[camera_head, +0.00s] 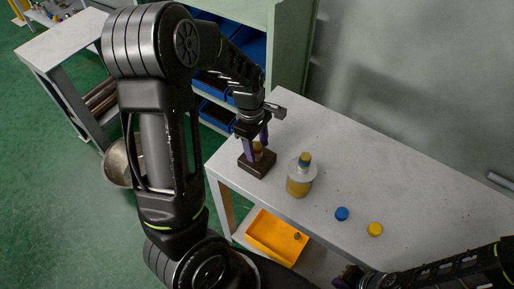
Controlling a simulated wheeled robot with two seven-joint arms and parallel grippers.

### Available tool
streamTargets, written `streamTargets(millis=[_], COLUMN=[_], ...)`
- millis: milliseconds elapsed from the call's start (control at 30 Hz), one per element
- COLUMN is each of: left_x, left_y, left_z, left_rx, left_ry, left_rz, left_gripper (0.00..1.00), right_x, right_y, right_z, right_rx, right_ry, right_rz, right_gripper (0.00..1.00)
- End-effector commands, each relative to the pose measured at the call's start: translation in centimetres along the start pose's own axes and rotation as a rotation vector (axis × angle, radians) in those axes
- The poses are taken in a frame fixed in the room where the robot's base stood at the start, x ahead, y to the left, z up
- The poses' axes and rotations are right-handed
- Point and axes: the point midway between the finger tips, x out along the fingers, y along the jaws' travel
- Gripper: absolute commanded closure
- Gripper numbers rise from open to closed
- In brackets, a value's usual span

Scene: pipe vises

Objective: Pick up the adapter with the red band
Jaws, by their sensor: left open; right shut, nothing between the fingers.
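A small brass-coloured fitting with a reddish tint (258,152) stands upright in a dark block (257,165) on the grey table; I cannot clearly make out a red band. My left gripper (256,144) is open above the block, its purple fingers on either side of the fitting. Whether they touch it I cannot tell. My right gripper (347,279) is shut and empty at the bottom edge, in front of the table, partly cut off.
A white and yellow cylinder (300,180) with a blue and yellow fitting (304,160) on top stands right of the block. A blue cap (342,214) and a yellow cap (375,229) lie farther right. An orange tray (262,233) sits below. The table's right side is clear.

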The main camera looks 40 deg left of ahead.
Motion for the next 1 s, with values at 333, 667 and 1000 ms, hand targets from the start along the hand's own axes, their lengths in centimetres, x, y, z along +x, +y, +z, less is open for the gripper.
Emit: streamTargets(millis=[333,667,1000], left_x=[-0.04,-0.05,-0.04], left_y=[0.02,0.02,0.02], left_z=[-0.01,-0.01,-0.01], left_rx=[0.0,0.0,0.001], left_ry=[0.0,0.0,0.0], left_rz=[0.0,0.0,0.0], left_gripper=[0.48,0.72,1.0], right_x=[0.0,0.0,0.0], right_y=[0.0,-0.01,0.0], right_z=[0.0,0.0,0.0], right_rx=[0.0,0.0,0.0], right_ry=[0.0,0.0,0.0], right_rz=[0.0,0.0,0.0], right_gripper=[1.0,1.0,1.0])
